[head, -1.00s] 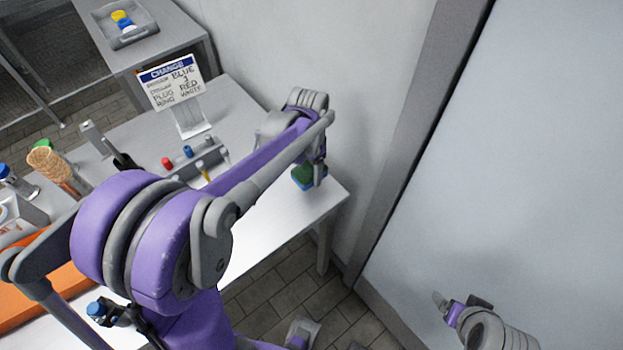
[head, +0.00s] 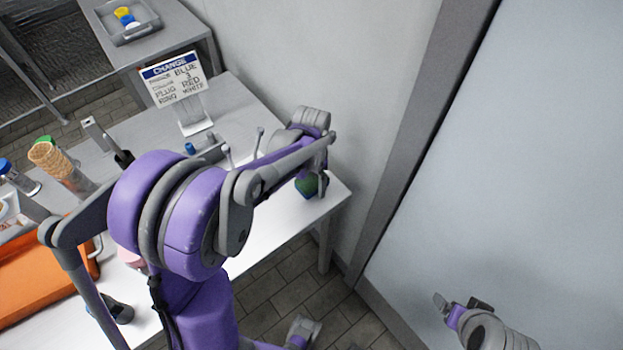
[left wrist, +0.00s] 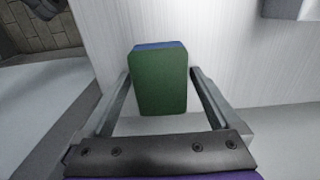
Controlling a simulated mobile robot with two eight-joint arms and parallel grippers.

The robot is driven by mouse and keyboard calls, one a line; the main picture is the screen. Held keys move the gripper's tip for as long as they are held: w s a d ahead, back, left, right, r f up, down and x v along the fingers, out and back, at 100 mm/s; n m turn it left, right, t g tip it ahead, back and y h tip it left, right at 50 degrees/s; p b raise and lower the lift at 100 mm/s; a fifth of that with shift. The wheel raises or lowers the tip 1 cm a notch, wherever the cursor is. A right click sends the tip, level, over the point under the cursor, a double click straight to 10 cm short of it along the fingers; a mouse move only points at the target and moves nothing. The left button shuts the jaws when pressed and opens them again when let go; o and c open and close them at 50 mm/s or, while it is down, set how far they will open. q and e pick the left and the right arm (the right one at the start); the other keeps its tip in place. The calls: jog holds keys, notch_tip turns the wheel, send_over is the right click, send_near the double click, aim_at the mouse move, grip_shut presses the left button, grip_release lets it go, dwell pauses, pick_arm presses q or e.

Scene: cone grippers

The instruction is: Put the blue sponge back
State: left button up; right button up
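The blue sponge has a green layer that faces me. In the head view the sponge (head: 306,186) is at the far right end of the white table, partly hidden by my left wrist. In the left wrist view the sponge (left wrist: 159,84) sits lined up between the two fingers, with a blue strip at its far edge. Any gap below the sponge is hard to judge. My right gripper (head: 461,303) is open and empty at the lower right, away from the table.
A sign (head: 172,80) stands on the white table (head: 275,232). An orange tray (head: 45,272) and a cone (head: 55,160) are at the left. A grey tray (head: 128,30) holds yellow and blue items on the back table. A wall and a large pale panel rise at the right.

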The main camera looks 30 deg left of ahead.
aim_at(311, 180)
pick_arm(q)
jog(key=shift+r, duration=0.35)
notch_tip(311, 180, up, 11)
jog(key=p, duration=0.1)
jog(key=s+d+f+n+t, duration=0.1)
jog(key=s+d+n+t, duration=0.1)
jog(key=s, duration=0.6)
jog(key=s+d+f+n+t, duration=0.2)
jog(key=s+d+t, duration=0.1)
jog(key=s, duration=0.4)
jog(key=shift+s+d+n, duration=0.3)
jog(key=shift+s+d, duration=0.05)
jog(key=shift+d, duration=0.55)
jog(key=shift+w+r+p, duration=0.2)
jog(key=shift+r+p, duration=0.25)
jog(key=shift+p, duration=0.15)
